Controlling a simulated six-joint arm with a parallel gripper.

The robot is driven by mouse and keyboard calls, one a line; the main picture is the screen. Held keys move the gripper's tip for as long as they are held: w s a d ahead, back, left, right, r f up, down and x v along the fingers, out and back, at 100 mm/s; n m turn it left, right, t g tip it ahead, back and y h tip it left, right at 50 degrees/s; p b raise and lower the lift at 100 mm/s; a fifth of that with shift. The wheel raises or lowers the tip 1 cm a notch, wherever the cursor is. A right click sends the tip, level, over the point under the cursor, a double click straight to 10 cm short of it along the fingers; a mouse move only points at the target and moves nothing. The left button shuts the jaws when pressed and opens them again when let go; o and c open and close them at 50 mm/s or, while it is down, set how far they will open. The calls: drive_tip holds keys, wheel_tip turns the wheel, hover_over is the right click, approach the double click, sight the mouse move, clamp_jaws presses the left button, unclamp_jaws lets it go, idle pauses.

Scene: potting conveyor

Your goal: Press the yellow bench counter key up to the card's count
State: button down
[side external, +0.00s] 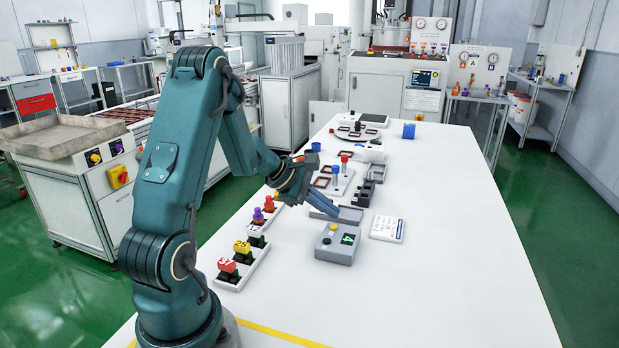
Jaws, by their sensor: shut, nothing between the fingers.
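The grey bench counter box (336,255) sits on the white table. Its round yellow key (333,227) is on the top face near the back. Its dark display (348,239) shows a green digit that looks like a 4. A white card (387,229) with a blue edge lies just right of the counter; its print is too small to read. My gripper (336,215) is shut and empty, pointing down to the right. Its fingertips are close behind and above the yellow key; I cannot tell whether they touch it.
A grey tray (350,214) lies behind the counter, partly behind my fingers. A white rack (241,267) with coloured numbered pieces stands to the left. The table's right side is clear.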

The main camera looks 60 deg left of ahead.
drive_tip(key=shift+r, duration=2.25)
drive_tip(key=w+d+r+m+h, duration=0.2)
drive_tip(key=d+r+m, duration=0.55)
drive_tip(key=d, duration=0.55)
drive_tip(key=s+d+r+m+g+h, duration=0.1)
drive_tip(key=s+d+r+m+g, duration=0.15)
drive_tip(key=s+d+m, duration=0.75)
drive_tip(key=s+a+f+m+y, duration=0.2)
drive_tip(key=s+f+m+y, duration=0.2)
drive_tip(key=s+m, duration=0.3)
drive_tip(key=shift+s+m+g, duration=0.35)
drive_tip(key=shift+s+g, duration=0.1)
drive_tip(key=shift+s, duration=0.3)
